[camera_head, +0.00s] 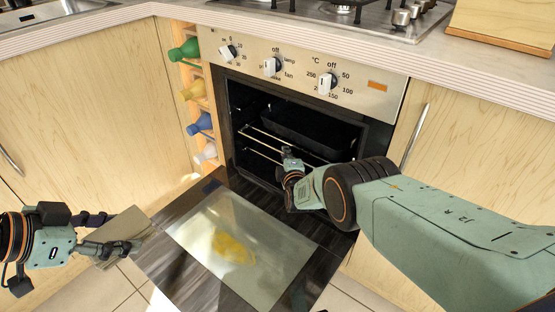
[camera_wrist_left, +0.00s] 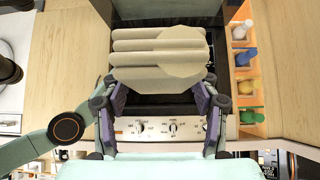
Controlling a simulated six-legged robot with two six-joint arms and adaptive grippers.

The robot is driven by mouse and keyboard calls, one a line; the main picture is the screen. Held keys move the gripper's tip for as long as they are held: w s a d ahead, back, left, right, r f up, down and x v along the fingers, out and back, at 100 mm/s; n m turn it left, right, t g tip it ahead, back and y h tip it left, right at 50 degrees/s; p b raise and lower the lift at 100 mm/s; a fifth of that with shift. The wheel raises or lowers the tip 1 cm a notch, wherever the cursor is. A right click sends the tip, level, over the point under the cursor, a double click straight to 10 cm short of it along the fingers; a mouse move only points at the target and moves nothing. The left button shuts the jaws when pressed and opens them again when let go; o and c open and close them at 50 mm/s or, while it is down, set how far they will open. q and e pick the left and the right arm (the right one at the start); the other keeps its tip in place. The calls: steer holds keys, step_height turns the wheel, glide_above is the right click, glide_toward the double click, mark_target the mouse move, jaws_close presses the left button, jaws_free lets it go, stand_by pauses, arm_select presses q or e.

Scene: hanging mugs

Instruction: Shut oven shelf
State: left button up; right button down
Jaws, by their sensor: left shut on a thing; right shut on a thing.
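The oven (camera_head: 300,70) has its door (camera_head: 235,245) folded down open. A wire shelf (camera_head: 262,143) sits inside the cavity, with a dark tray (camera_head: 312,130) at the back. My right gripper (camera_head: 290,158) reaches to the cavity opening and is shut at the front of the shelf; its fingertips are small and partly hidden. My left gripper (camera_head: 82,246) is left of the door, shut on a flat grey-beige object (camera_head: 122,236). That object also shows in the left wrist view (camera_wrist_left: 158,55), with ridges, between the two fingers (camera_wrist_left: 160,95).
A narrow rack left of the oven holds a green bottle (camera_head: 186,50), a yellow bottle (camera_head: 194,90), a blue bottle (camera_head: 200,124) and a white one (camera_head: 206,153). A yellow patch (camera_head: 232,247) shows on the door glass. The worktop (camera_head: 480,65) overhangs the oven.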

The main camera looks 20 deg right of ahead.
arm_select(q)
steer(key=shift+f+b, duration=0.3)
steer(key=shift+f, duration=0.4)
steer(key=shift+s+a, duration=0.1)
arm_select(e)
steer(key=shift+w+d+r, duration=0.2)
steer(key=shift+w+d, duration=0.4)
steer(key=shift+d, duration=0.2)
steer(key=c, duration=1.5)
jaws_free()
steer(key=shift+f, duration=0.15)
steer(key=shift+o, duration=0.2)
steer(key=shift+s, duration=0.1)
steer(key=s+a+r, duration=0.1)
steer(key=s, duration=1)
steer(key=shift+s+a+r, duration=0.2)
steer(key=shift+s+r, duration=0.1)
steer(key=shift+r, duration=0.05)
steer(key=shift+f, duration=0.1)
